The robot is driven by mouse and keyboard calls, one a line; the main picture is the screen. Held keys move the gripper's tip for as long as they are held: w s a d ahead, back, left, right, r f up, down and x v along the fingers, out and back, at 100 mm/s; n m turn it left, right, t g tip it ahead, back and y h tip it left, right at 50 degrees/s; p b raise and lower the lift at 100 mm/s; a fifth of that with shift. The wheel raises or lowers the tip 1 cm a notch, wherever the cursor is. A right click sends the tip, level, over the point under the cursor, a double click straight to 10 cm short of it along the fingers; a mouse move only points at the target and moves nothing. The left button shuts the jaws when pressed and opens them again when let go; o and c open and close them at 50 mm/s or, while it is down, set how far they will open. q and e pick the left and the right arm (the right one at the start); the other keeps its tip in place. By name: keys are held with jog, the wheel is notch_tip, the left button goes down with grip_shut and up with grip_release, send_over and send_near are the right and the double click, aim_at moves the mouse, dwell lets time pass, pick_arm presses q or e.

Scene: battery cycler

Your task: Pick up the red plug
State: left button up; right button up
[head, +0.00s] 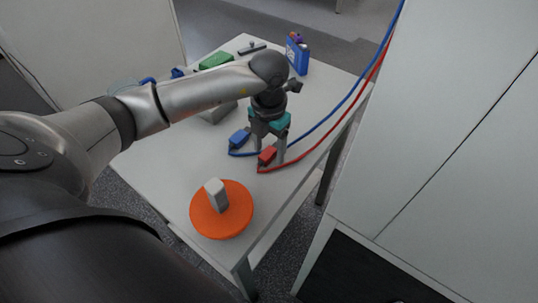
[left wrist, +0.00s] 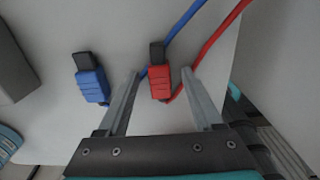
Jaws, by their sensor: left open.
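The red plug (head: 267,155) lies on the white table (head: 165,158), with its red cable running off to the upper right. The left gripper (head: 267,152) is open and points down over the table. No contact between fingers and plug shows clearly. A blue plug (left wrist: 91,80) lies to the left, outside the fingers; it also shows in the head view (head: 239,140). My right gripper is not in view.
An orange disc (head: 205,222) with a grey-white block (head: 215,194) stands at the table's near end. A blue container (head: 297,57) and a green item (head: 216,60) are at the far end. Blue and red cables rise along the white cabinet (head: 440,110) on the right.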

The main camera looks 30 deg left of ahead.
pick_arm(q)
grip_shut()
dwell(0.6)
